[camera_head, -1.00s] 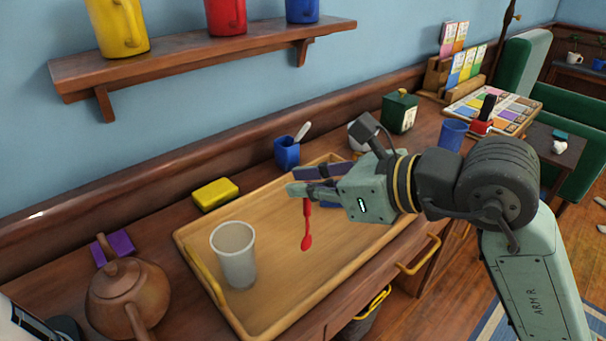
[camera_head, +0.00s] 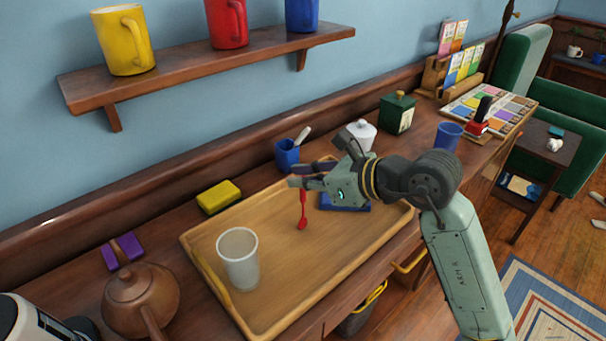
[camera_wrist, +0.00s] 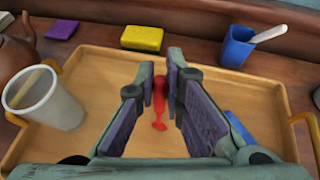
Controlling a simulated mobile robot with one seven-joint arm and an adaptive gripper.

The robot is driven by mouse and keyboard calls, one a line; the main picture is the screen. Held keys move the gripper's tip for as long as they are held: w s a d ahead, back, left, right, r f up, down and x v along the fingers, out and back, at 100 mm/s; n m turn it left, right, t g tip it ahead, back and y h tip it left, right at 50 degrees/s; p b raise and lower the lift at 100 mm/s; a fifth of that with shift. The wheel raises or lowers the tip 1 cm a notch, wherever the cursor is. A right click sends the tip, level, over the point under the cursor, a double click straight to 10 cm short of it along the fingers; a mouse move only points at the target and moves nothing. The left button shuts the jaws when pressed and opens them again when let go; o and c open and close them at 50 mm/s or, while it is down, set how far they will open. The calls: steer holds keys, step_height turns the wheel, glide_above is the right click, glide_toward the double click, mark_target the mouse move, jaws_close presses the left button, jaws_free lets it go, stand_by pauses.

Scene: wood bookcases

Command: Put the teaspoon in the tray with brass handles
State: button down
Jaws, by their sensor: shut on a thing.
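A red teaspoon (camera_head: 302,212) hangs bowl-down from my gripper (camera_head: 298,182), which is shut on its handle. In the wrist view the teaspoon (camera_wrist: 159,105) shows between the two finger pads. The wooden tray (camera_head: 205,252) lies on the counter, with a brass handle (camera_wrist: 298,118) at its right end in the wrist view. The teaspoon is over the middle of the tray; I cannot tell whether its bowl touches the tray floor.
A pale cup (camera_head: 238,258) stands in the tray's left part, and a blue item (camera_head: 345,207) lies in its right part. A yellow sponge (camera_head: 219,197), a blue holder (camera_head: 287,155) and a brown teapot (camera_head: 140,295) stand around the tray. The wall shelf (camera_head: 200,65) holds mugs.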

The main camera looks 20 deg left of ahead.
steer(key=shift+f+b, duration=0.2)
steer(key=shift+b, duration=0.15)
steer(key=c, duration=1.7)
jaws_free()
steer(key=shift+r, duration=0.15)
steer(key=shift+r+p, duration=0.25)
steer(key=shift+p, duration=0.3)
steer(key=shift+b+v, duration=2.3)
steer(key=shift+v, duration=3.65)
steer(key=shift+d+f, duration=0.15)
steer(key=shift+f, duration=0.05)
